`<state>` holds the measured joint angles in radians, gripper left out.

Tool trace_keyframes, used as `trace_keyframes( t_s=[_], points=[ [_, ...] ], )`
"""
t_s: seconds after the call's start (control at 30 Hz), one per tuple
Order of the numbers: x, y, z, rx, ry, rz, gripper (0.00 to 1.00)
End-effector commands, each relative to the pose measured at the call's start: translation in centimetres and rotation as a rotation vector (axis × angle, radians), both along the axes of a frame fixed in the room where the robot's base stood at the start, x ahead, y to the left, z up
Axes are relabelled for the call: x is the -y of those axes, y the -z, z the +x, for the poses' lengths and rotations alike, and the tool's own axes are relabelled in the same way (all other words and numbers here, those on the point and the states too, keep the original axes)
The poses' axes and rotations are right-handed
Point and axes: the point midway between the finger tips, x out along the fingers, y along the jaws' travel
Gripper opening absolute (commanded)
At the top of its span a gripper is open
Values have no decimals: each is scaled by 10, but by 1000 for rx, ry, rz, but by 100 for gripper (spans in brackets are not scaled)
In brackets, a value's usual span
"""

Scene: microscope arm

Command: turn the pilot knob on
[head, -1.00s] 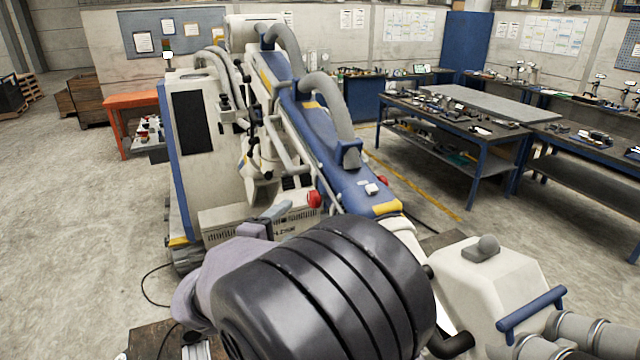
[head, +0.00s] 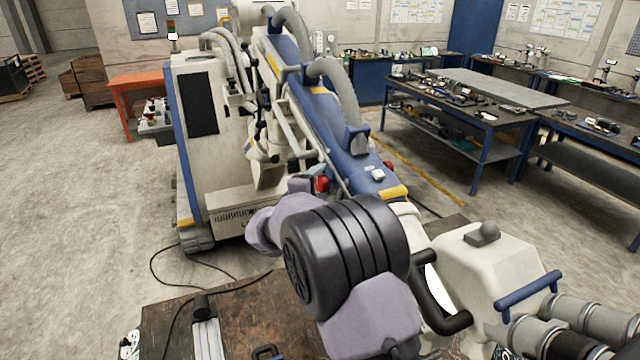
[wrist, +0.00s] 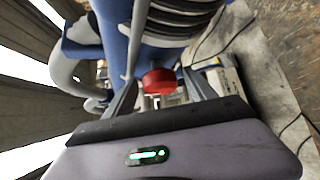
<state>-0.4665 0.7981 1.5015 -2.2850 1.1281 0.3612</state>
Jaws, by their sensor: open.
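A red knob (wrist: 158,82) shows in the wrist view, between and just beyond the fingers of my gripper (wrist: 160,92). The fingers are spread, with a gap on each side of the knob; contact cannot be told. In the head view a red knob (head: 322,184) sits low on the machine's front, right beside my gripper (head: 303,186), whose fingers are mostly hidden by my own arm. I see no label, so I cannot tell for sure that this is the pilot knob. A second red part (head: 388,168) shows on the right side of the blue machine arm.
The white and blue machine (head: 238,130) stands ahead, with grey hoses (head: 333,75) over its blue arm. A worn brown tabletop (head: 165,315) lies at the lower left. Workbenches (head: 455,105) with tools stand at the right. The floor at left is mostly clear, with a black cable.

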Motion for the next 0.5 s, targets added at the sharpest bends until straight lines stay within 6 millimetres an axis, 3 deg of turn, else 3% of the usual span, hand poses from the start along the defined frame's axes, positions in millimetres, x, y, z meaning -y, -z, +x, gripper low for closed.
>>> trace_keyframes(
  t_s=[0.03,0.33,0.5],
  points=[
    [0,0,0,0,0,0,65],
    [0,0,0,0,0,0,6],
    [0,0,-1,-7,1,-2,3]
  ],
)
